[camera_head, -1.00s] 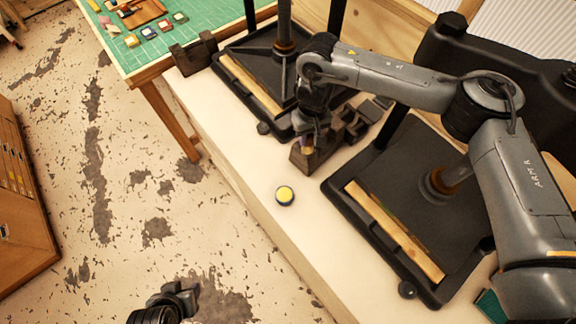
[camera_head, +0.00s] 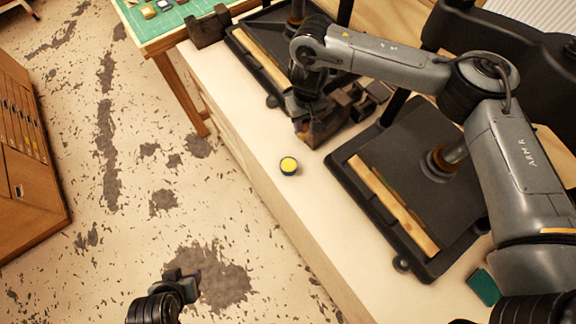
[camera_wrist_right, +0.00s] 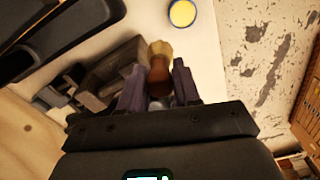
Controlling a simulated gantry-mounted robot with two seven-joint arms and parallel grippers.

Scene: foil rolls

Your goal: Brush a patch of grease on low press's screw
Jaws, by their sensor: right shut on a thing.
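My right gripper (camera_head: 302,118) is shut on a brush (camera_wrist_right: 159,68), which has a brown handle and a tan end and shows between the fingers in the right wrist view. In the head view the gripper hides most of it, close beside a dark brown wooden block (camera_head: 328,122). A round tin with a yellow top (camera_head: 289,166) stands apart on the bench. A black press (camera_head: 415,165) with a screw (camera_head: 452,155) stands at the right, and another press (camera_head: 262,55) behind; I cannot tell which is low. My left gripper (camera_head: 182,276) hangs over the floor, its jaws unclear.
The pale bench (camera_head: 235,105) is clear around the tin and along its front edge. Dark blocks (camera_head: 362,98) lie between the presses. A green mat (camera_head: 165,22) with small items lies at the upper left. A wooden drawer cabinet (camera_head: 22,150) stands at the left.

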